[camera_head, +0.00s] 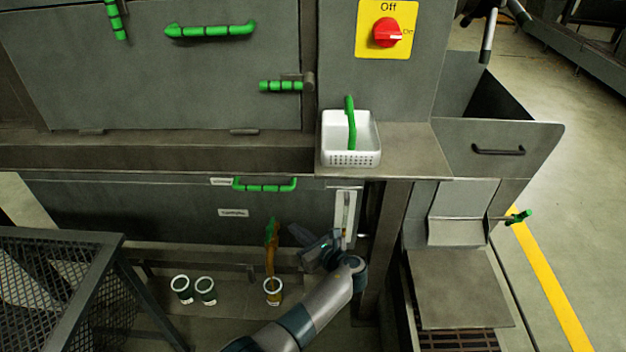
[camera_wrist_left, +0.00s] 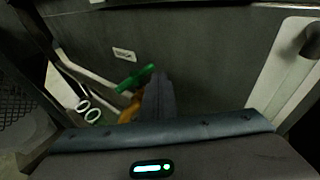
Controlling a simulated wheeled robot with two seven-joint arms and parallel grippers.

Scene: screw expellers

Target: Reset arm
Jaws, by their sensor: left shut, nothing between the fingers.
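My left gripper (camera_head: 298,234) is in front of the machine's lower panel, with its arm coming up from the bottom of the head view. Its fingers (camera_wrist_left: 158,92) are together and empty in the left wrist view. Just left of it, an orange-brown tool with a green top (camera_head: 271,248) stands upright in a white-rimmed jar (camera_head: 272,291). The green part (camera_wrist_left: 136,77) also shows in the left wrist view, beside the fingers and partly behind them; I cannot tell the exact gap.
Two more white-rimmed jars (camera_head: 193,289) stand to the left. A black mesh frame (camera_head: 70,275) is at lower left. A ledge above holds a white basket (camera_head: 350,140) with a green-handled item. A red switch (camera_head: 387,32) and a side hopper (camera_head: 500,145) are at right.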

